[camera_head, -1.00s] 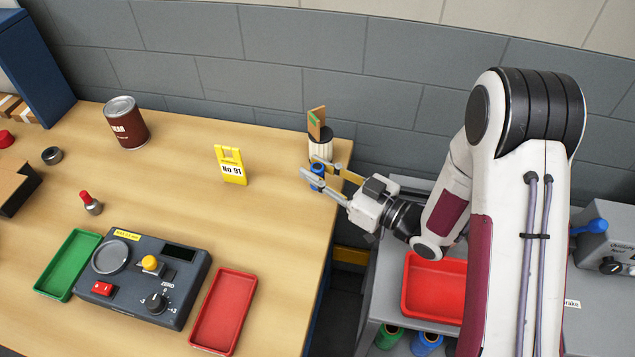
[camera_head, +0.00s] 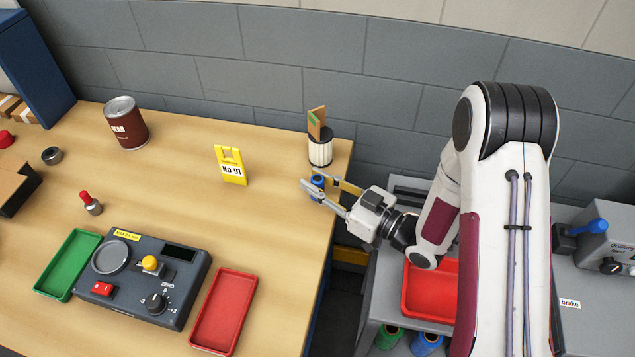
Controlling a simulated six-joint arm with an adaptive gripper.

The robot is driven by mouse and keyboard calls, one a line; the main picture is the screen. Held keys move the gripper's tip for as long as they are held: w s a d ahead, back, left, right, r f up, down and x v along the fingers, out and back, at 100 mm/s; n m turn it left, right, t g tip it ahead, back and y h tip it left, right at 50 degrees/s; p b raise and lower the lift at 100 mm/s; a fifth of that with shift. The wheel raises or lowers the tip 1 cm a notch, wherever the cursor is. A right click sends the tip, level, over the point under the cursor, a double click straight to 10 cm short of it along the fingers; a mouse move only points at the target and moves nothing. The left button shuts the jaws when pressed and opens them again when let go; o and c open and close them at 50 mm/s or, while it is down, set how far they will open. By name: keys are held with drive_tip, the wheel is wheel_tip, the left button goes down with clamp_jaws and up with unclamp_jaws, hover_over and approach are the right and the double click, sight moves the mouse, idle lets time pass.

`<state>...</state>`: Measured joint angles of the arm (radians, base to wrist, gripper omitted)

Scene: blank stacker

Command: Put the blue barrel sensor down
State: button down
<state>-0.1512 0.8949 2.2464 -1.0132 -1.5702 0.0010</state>
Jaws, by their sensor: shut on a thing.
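The blue barrel sensor (camera_head: 317,182) is between the fingers of my gripper (camera_head: 321,187), near the right edge of the wooden table (camera_head: 265,215). My gripper reaches in from the right and is shut on the sensor. The fingers hide part of it. I cannot tell whether its underside touches the table top.
A white ribbed cup with cards (camera_head: 320,150) stands just behind the gripper. A yellow No 91 sign (camera_head: 231,168) is to the left. A red tray (camera_head: 224,312), a grey control box (camera_head: 150,280) and a green tray (camera_head: 68,265) lie in front. Bare table lies between.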

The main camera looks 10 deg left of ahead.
sight(323, 188)
drive_tip(key=shift+f, duration=0.4)
drive_tip(key=c, duration=1.8)
unclamp_jaws()
drive_tip(key=shift+v, duration=2.5)
drive_tip(key=shift+r, duration=3.5)
